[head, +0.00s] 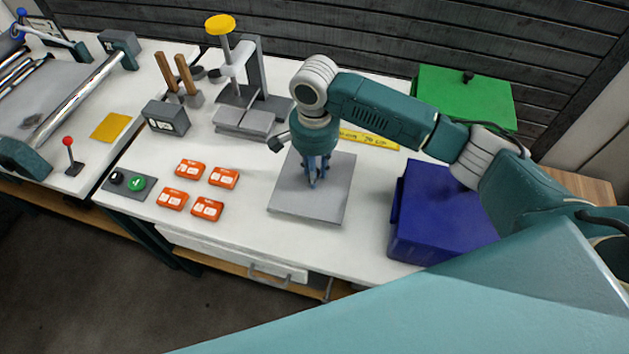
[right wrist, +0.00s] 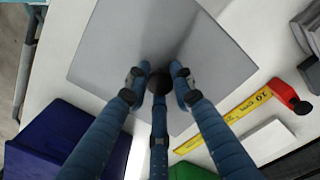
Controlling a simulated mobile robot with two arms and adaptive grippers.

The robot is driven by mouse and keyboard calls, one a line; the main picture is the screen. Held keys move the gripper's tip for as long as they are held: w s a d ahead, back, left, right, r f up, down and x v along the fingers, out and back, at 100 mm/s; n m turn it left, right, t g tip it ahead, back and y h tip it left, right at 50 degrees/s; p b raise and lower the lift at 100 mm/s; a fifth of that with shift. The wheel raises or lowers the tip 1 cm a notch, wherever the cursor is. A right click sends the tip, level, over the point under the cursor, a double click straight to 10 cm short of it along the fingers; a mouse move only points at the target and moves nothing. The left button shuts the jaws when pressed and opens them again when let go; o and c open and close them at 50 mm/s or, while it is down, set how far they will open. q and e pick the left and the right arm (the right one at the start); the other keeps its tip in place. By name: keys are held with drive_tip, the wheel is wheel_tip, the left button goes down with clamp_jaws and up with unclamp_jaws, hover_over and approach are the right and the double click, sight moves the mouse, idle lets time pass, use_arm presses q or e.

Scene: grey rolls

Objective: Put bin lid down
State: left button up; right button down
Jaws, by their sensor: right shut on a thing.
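The bin lid is a flat grey square plate (head: 300,203) with a dark round knob, at the middle of the white table. My right gripper (head: 314,180) points straight down over the lid's middle. In the right wrist view its blue fingers (right wrist: 158,84) are closed around the black knob, with the grey plate (right wrist: 140,35) beyond them. The lid looks level and at or very near the tabletop; I cannot tell whether it touches. My left gripper is not in view.
A blue bin (head: 440,215) stands right of the lid, and a green bin (head: 465,95) with a black knob behind it. Several orange boxes (head: 223,178) lie left. A yellow ruler (head: 370,138) lies behind the lid. A grey press stand (head: 245,118) stands back left.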

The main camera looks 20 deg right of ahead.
drive_tip(key=shift+s+f, duration=0.1)
drive_tip(key=shift+f, duration=0.5)
wheel_tip(320, 180, down, 4)
drive_tip(key=shift+r, duration=0.1)
drive_tip(key=c, duration=1.5)
unclamp_jaws()
